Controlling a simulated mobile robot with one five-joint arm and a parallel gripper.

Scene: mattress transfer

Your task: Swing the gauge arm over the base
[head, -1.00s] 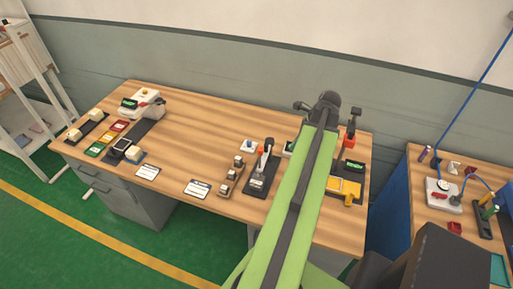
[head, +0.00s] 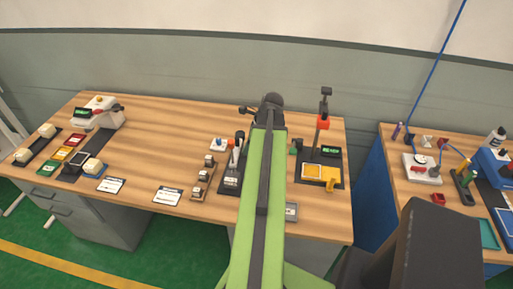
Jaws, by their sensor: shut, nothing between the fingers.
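At the bench's right end stands a station with a dark upright post (head: 324,104) and a red block (head: 322,123) on it. Its dark base (head: 330,162) carries a lit green display (head: 330,152) and a yellow block (head: 313,172). The dark head on top of the post may be the gauge arm; I cannot tell how it is turned. My green arm reaches over the bench just left of this station, apart from it in the picture. My gripper is not visible beyond the arm's dark end joint. A small green and black part (head: 296,147) shows right of the arm.
Left of my arm stand a black lever fixture (head: 232,170) and a rack of small blocks (head: 203,177). Cards (head: 168,196) lie near the front edge. A second bench (head: 405,190) stands right, across a gap.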

